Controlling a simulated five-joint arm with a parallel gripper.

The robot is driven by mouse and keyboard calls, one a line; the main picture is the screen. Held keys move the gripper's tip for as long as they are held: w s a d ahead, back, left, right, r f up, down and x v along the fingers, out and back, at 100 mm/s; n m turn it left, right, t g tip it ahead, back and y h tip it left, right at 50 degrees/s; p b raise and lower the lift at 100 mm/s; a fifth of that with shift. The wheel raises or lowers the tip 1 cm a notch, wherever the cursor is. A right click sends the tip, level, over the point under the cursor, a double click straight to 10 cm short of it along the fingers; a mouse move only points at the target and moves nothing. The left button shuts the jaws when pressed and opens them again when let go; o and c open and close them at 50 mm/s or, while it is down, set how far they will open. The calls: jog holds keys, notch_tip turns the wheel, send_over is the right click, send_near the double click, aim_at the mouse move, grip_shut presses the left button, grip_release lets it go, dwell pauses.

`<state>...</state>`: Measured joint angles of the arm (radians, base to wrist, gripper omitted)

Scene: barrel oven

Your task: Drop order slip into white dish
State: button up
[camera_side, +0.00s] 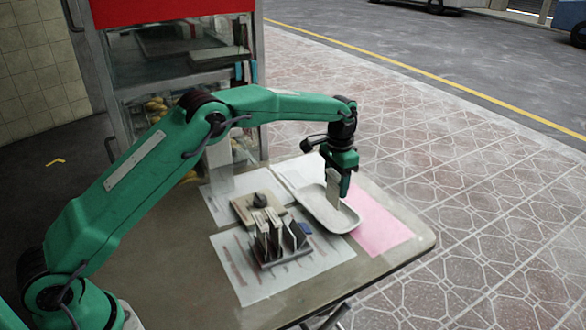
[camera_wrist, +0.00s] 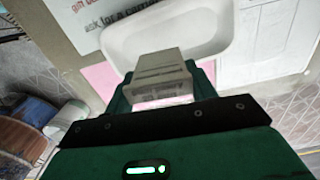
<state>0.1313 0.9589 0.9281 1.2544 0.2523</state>
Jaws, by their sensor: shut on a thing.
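My gripper (camera_side: 341,188) points down over the white dish (camera_side: 318,212) and is shut on the order slip (camera_side: 332,186). The slip is a small pale grey card, held roughly upright, with its lower end over or inside the dish; I cannot tell if it touches the bottom. In the wrist view the slip (camera_wrist: 158,72) sits between the green fingers of my gripper (camera_wrist: 160,92), with faint print on its face. The dish (camera_wrist: 225,35) is long, shallow and round-ended; the slip and gripper hide part of its near rim.
A rack of several upright cards (camera_side: 278,248) stands on a printed sheet (camera_side: 235,268), left of the dish. A small board with a dark knob (camera_side: 259,202) lies behind it. A pink sheet (camera_side: 380,222) lies right of the dish. A glass-fronted cabinet (camera_side: 180,70) stands behind.

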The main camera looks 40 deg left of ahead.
jog(key=shift+f, duration=0.85)
jog(key=o, duration=1)
jog(key=shift+r, duration=0.1)
jog(key=shift+r, duration=3.85)
